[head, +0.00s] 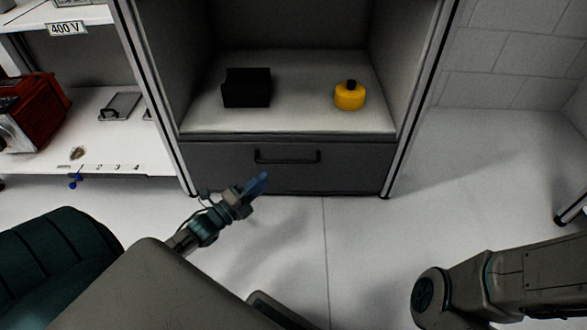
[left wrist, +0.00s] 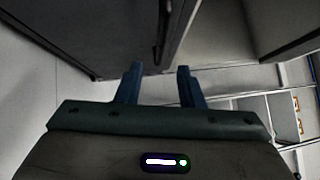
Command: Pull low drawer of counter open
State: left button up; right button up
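The low drawer (head: 230,172) is a dark grey front under the counter's open white shelf (head: 300,115). It looks shut. Its black bar handle (head: 287,157) runs level across the upper middle of the front. My left gripper (head: 258,185) is just in front of the drawer, below and left of the handle in the head view, and apart from it. In the left wrist view, its two blue fingers (left wrist: 159,75) are spread with nothing between them, and the dark handle (left wrist: 163,35) shows beyond the fingertips. Of my right side only an arm link shows; its gripper is out of view.
A black box (head: 247,88) and a yellow container (head: 349,96) stand on the counter's shelf. Metal posts (head: 402,145) frame the counter's sides. A white shelf unit with a red device (head: 38,108) is at left. The floor (head: 350,240) before the drawer is clear.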

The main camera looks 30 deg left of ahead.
aim_at(287, 162)
pick_arm(q)
jog(key=b+x, duration=0.3)
jog(key=x, duration=0.6)
jog(key=shift+a+b, duration=0.1)
jog(key=shift+b, duration=0.3)
jog(key=shift+x, duration=0.85)
jog(key=shift+s, duration=0.1)
grip_shut()
